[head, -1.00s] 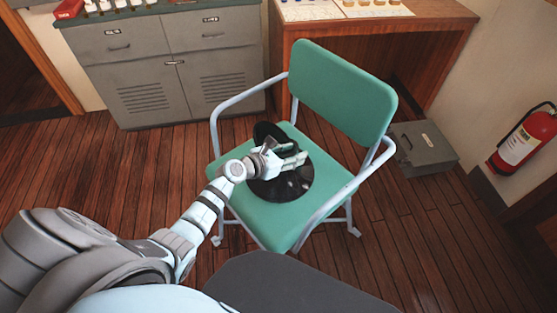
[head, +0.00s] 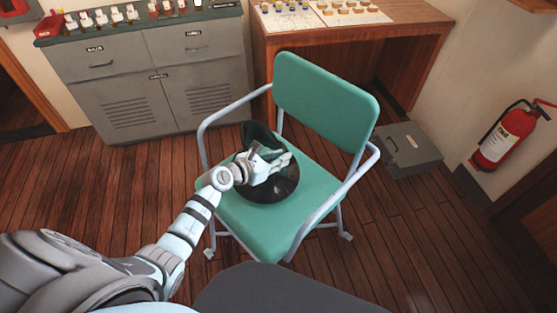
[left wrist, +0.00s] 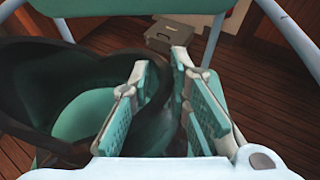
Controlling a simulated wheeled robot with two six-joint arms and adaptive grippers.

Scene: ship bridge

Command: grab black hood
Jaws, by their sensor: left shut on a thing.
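The black hood (head: 270,191) is a glossy dark piece on the seat of the green chair (head: 328,100). Its upper rim stands up behind my gripper. My left gripper (head: 281,163) reaches in from the left over the seat and is shut on the hood. In the left wrist view, the hood's dark curved wall (left wrist: 28,82) fills the left side, and part of it runs between the two teal-padded fingers of the gripper (left wrist: 163,78). The hood's underside is hidden, so I cannot tell whether it still touches the seat. My right gripper is out of view.
The chair's pale tubular armrests (head: 318,213) flank the seat. Behind are a grey cabinet (head: 150,90) and a wooden desk (head: 350,40). A grey box (head: 410,150) is on the floor at right, near a red fire extinguisher (head: 506,135). Open plank floor surrounds the chair.

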